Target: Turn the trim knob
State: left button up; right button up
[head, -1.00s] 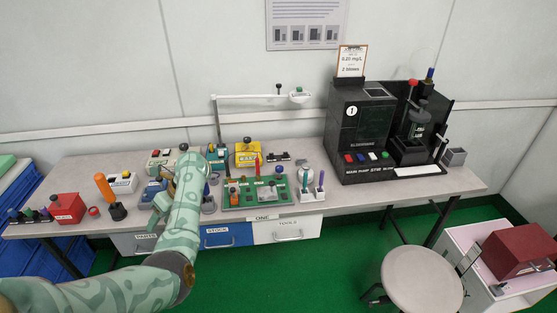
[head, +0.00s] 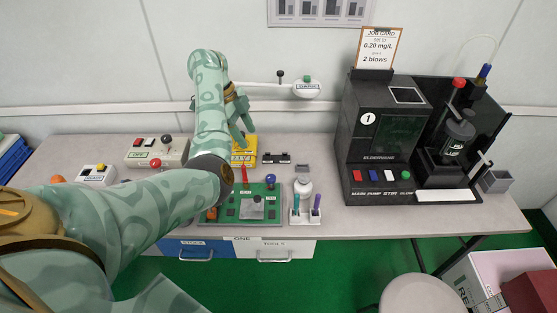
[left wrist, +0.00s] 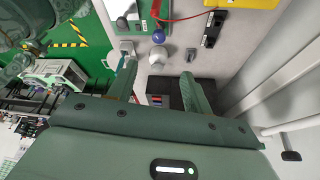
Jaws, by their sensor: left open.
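No knob is clearly labelled trim, so I cannot tell which one it is. A green board (head: 230,214) on the bench carries a blue ball-topped knob (head: 270,180), a red lever and a grey plate. The blue ball shows in the left wrist view (left wrist: 159,37), beside a white bottle (left wrist: 157,55). My left gripper (head: 244,135) is open and empty, above the back of the bench near a yellow tester (head: 240,156). Its two fingers (left wrist: 158,70) are spread apart in the left wrist view, touching nothing. My right gripper is not in view.
A black machine (head: 380,140) with coloured buttons stands right of the board. A white arm with a round head (head: 307,89) reaches over the bench's back. A white holder (head: 303,219) with pens stands beside the board.

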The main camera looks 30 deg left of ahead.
pick_arm(q)
jog(key=b, duration=0.3)
send_near(270, 177)
jog(key=b+x, duration=0.6)
jog(key=x, duration=0.2)
jog(key=shift+f, duration=0.15)
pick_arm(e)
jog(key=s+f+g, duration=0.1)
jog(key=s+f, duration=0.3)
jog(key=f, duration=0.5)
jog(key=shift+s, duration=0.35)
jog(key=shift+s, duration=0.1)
pick_arm(q)
jog(key=c, duration=1)
